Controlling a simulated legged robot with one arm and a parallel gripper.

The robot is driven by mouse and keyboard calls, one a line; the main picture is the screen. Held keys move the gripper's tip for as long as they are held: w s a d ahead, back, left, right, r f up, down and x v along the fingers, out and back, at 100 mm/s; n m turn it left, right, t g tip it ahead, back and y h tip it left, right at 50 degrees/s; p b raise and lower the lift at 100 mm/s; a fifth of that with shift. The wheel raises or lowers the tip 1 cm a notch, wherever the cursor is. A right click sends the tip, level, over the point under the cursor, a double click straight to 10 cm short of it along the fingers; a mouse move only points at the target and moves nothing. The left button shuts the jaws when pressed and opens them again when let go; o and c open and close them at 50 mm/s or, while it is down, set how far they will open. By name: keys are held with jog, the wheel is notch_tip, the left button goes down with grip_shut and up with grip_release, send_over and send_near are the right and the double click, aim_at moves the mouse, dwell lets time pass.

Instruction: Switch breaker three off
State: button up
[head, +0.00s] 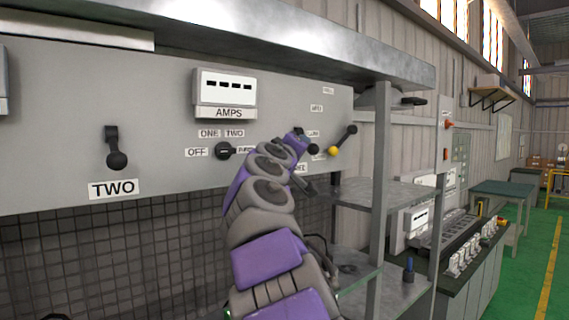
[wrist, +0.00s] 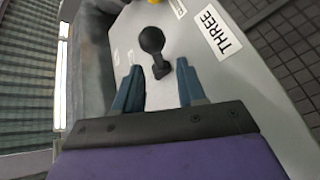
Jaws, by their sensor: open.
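Breaker three's lever (wrist: 151,42) is black with a round ball end, on the grey panel beside the THREE label (wrist: 216,31) in the wrist view. My gripper (wrist: 158,84) is open, with the lever's base showing between and just beyond its two blue-grey fingertips. The ball end lies past the tips, and no contact is clear. In the head view my gripper (head: 302,141) is at the panel's right part. A black ball (head: 313,149) shows beside it, and my arm partly hides the THREE label (head: 300,168).
The TWO breaker lever (head: 116,150) hangs down at left. A selector knob (head: 223,151) sits under the AMPS meter (head: 225,93). A metal shelf post (head: 379,170) stands at right.

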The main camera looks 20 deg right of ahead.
jog(key=v, duration=1)
jog(key=shift+s+f, duration=0.15)
jog(key=s+d+f+m+g+y, duration=0.1)
jog(key=s+d+f+g+y, duration=0.2)
jog(key=s+f+g, duration=0.75)
jog(key=s+d+f+m+t+y, duration=0.15)
jog(key=s+d+f, duration=0.35)
jog(key=f, duration=1.3)
jog(key=s+a+f+g+y, duration=0.2)
jog(key=s+a+f, duration=0.3)
jog(key=s, duration=0.4)
jog(key=s+a+f+g+y, duration=0.3)
jog(key=s+a+f, duration=0.2)
jog(key=s+f, duration=0.3)
jog(key=s+a+f+g+y, duration=0.2)
jog(key=s+a+f, duration=0.4)
jog(key=s, duration=0.4)
jog(key=shift+f+g+y, duration=0.4)
jog(key=shift+f+y, duration=0.15)
